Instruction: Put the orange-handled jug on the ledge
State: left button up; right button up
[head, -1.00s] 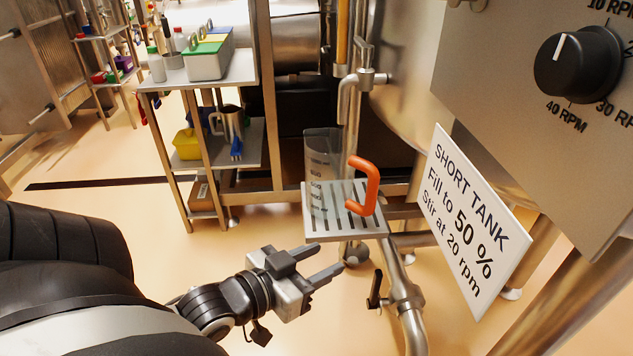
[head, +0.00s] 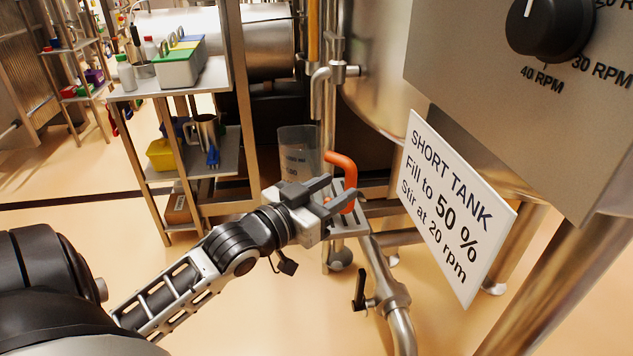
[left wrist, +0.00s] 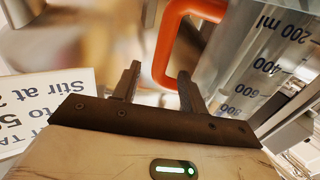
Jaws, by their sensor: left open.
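The clear jug (head: 297,150) with the orange handle (head: 345,168) stands on a slotted metal ledge (head: 350,222) below a bent pipe. My left gripper (head: 325,190) is open in front of the jug and hides its lower part and much of the ledge. In the left wrist view the orange handle (left wrist: 165,45) is just beyond the two open fingers (left wrist: 158,88), with its lower part near the gap between them. The jug wall (left wrist: 255,60) with its millilitre marks is to the right. I see no grip on the handle. My right gripper is not in view.
A sign (head: 455,205) reading "SHORT TANK" and a control panel with a black knob (head: 550,25) are at right. A shelf rack (head: 215,75) with boxes and a metal pitcher (head: 205,130) stands at left. A valve pipe (head: 390,290) is below the ledge.

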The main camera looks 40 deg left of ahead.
aim_at(347, 178)
pick_arm(q)
jog(key=w, duration=0.5)
jog(key=shift+d+r, duration=0.3)
jog(key=shift+d, duration=0.05)
grip_shut()
